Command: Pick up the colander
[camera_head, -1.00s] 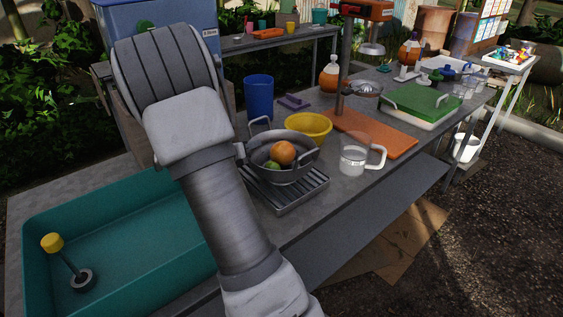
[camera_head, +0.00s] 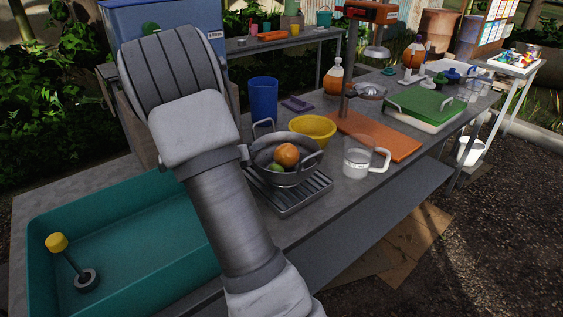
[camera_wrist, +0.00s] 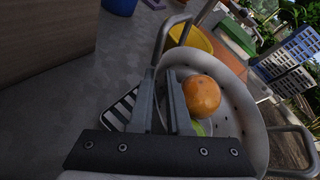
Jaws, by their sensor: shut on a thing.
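The colander (camera_head: 287,172) is a grey metal bowl with two loop handles. It sits on or just above a slatted metal rack (camera_head: 303,195) on the counter; any gap cannot be made out. An orange (camera_head: 286,155) and a green fruit (camera_head: 275,168) lie in it. In the wrist view the colander (camera_wrist: 232,88) shows its holed inner wall, with the orange (camera_wrist: 202,95) close to the fingers. My gripper (camera_wrist: 161,82) is shut on the colander's side wall at the rim. In the head view my arm hides the fingers.
A yellow bowl (camera_head: 314,129) stands just behind the colander, and a clear mug (camera_head: 358,163) is to its right. A blue cup (camera_head: 263,97) stands behind. A teal sink (camera_head: 130,235) lies left. An orange board (camera_head: 375,138) bears a metal post.

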